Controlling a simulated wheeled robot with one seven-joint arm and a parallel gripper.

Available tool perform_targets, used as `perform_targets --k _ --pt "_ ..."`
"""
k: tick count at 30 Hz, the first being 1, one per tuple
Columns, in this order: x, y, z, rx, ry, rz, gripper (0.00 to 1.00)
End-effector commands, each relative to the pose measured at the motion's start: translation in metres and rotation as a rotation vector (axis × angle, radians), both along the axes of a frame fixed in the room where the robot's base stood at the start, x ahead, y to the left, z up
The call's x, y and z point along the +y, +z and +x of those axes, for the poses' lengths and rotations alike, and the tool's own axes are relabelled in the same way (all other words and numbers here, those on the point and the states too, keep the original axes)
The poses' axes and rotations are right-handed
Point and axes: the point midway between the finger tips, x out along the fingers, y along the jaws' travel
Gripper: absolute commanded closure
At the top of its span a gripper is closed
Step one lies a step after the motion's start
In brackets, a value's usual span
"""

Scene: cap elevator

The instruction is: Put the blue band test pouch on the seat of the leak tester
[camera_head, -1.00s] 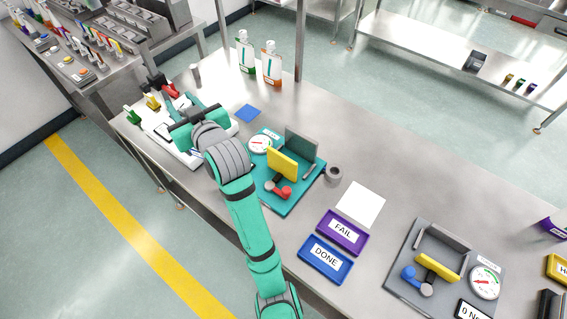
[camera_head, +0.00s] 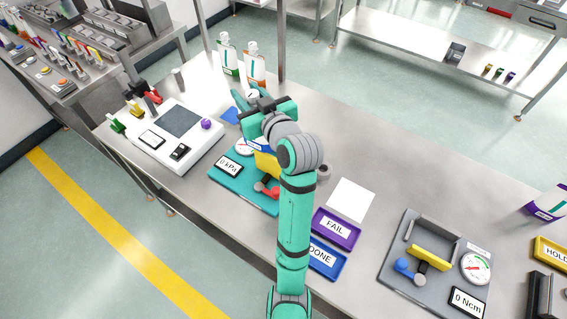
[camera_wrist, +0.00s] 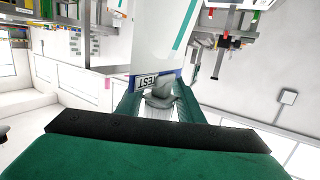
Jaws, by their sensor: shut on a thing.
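My gripper (camera_wrist: 158,98) is shut on the blue band test pouch (camera_wrist: 162,45), gripped at its grey spout. In the wrist view the pouch is white with a teal stripe and a blue band reading TEST. In the head view my gripper (camera_head: 262,106) is over the back of the leak tester (camera_head: 228,184), a teal plate with a kPa display, a yellow plate (camera_head: 266,164) and a red-ended handle. A bit of blue and white shows just above the yellow plate. My wrist hides the seat, so I cannot tell whether the pouch touches it.
Green and orange band pouches (camera_head: 254,66) stand at the back edge. A white sealing machine (camera_head: 170,140) is left. The FAIL tray (camera_head: 336,229), DONE tray (camera_head: 327,258) and a white sheet (camera_head: 351,199) lie right. A grey torque station (camera_head: 408,283) is further right.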

Motion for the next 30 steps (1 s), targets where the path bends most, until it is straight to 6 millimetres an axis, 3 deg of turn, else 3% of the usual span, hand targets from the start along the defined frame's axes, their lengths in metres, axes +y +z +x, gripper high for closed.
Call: perform_targets --k 3,9,19,30 --pt "-0.026 -0.011 0.009 0.0 -0.046 0.002 1.0" --pt "-0.048 -0.02 0.015 -0.002 -0.086 0.0 1.0" --pt "-0.051 -0.07 0.015 0.002 -0.091 0.0 1.0" --pt "-0.051 -0.102 0.015 0.001 -0.091 0.001 1.0"
